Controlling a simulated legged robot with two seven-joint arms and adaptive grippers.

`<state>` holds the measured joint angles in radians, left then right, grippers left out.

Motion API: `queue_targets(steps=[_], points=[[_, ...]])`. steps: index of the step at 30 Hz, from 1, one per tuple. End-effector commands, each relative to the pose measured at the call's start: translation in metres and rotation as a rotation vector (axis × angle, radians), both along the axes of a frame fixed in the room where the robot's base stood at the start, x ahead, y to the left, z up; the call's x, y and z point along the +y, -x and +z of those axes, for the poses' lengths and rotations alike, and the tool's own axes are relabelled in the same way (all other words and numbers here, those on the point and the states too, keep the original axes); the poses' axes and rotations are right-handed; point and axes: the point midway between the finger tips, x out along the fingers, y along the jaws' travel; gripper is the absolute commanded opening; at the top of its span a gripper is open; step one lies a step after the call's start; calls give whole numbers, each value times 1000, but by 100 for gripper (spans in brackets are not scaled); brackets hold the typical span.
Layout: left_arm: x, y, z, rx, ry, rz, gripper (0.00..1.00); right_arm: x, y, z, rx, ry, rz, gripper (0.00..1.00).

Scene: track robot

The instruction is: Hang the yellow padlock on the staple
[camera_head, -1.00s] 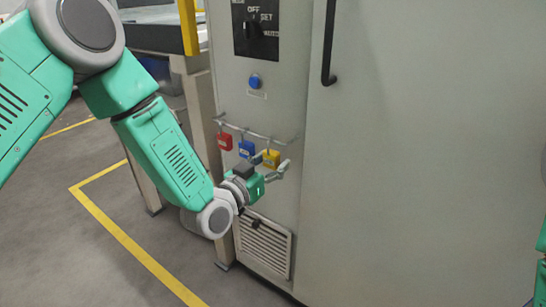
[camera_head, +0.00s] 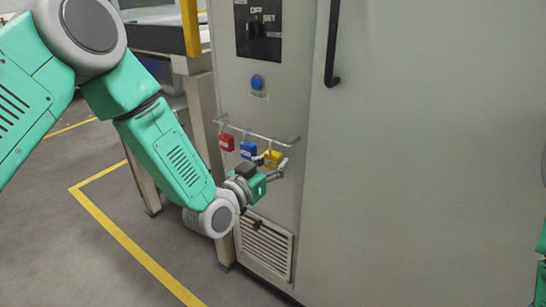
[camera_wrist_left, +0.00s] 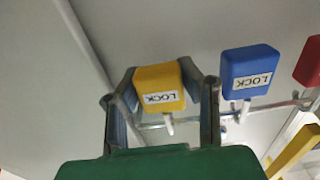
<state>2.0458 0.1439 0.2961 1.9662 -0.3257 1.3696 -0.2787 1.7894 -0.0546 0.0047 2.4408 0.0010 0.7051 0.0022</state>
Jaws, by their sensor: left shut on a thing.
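The yellow padlock (camera_head: 273,158) hangs on the bent rail on the cabinet front, at the right end of a row of three. My left gripper (camera_head: 274,168) is at it, with one finger on each side. In the left wrist view the yellow padlock (camera_wrist_left: 160,88), labelled LOCK, sits between the two fingers of my left gripper (camera_wrist_left: 167,95), which is shut on it. Its pale shackle is still at the rail (camera_wrist_left: 155,126). I cannot clearly make out the staple. My right gripper is out of view.
A blue padlock (camera_head: 248,149) and a red padlock (camera_head: 227,142) hang close by on the same rail. Above are a blue button (camera_head: 257,82) and a rotary switch (camera_head: 254,30). A vent grille (camera_head: 265,247) is below. The large cabinet door (camera_head: 420,150) has a black handle (camera_head: 331,45).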

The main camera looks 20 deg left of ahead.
Motion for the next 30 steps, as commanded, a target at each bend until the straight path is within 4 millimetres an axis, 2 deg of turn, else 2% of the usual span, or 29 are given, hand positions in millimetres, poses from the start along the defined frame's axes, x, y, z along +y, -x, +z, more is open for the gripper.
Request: queue_targets(steps=[18,30], points=[[0,0,16,-1,0,0,2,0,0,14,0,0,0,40],[1,2,16,1,0,0,2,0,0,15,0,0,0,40]])
